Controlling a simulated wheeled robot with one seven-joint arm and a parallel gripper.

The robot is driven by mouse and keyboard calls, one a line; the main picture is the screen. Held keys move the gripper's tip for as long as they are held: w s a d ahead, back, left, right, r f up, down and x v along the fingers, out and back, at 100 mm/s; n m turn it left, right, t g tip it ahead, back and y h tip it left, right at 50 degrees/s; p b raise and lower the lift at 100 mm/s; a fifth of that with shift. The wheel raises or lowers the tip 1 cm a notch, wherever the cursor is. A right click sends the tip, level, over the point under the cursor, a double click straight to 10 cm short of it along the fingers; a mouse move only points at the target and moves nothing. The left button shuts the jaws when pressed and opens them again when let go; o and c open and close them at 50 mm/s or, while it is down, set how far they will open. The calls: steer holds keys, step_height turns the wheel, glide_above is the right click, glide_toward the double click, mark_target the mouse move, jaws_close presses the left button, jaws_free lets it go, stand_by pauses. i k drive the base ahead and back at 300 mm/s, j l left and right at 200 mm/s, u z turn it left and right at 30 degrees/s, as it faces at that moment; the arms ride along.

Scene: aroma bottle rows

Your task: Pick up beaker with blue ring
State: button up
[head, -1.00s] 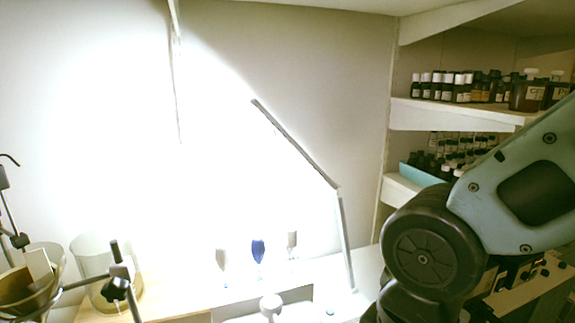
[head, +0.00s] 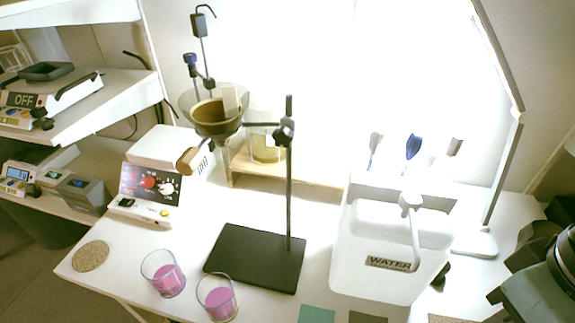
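Two clear glass beakers with pink contents stand at the front of the white table in the head view, the left one (head: 162,274) a little farther back than the right one (head: 217,298). Both stand upright and apart. A blue ring cannot be made out for sure on either; the left rim looks faintly bluish. Another glass beaker (head: 266,148) stands on a wooden shelf behind the ring stand, partly hidden. Dark parts of my arm show at the right edge. My gripper itself is not visible.
A ring stand with a black base (head: 255,258) holds a glass funnel bowl (head: 213,130) just behind the beakers. A hot plate (head: 148,190) and cork mat (head: 90,256) are at left. Teal and grey tiles lie at the front edge.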

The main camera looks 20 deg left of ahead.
mark_target(161, 268)
steer(key=u, duration=2)
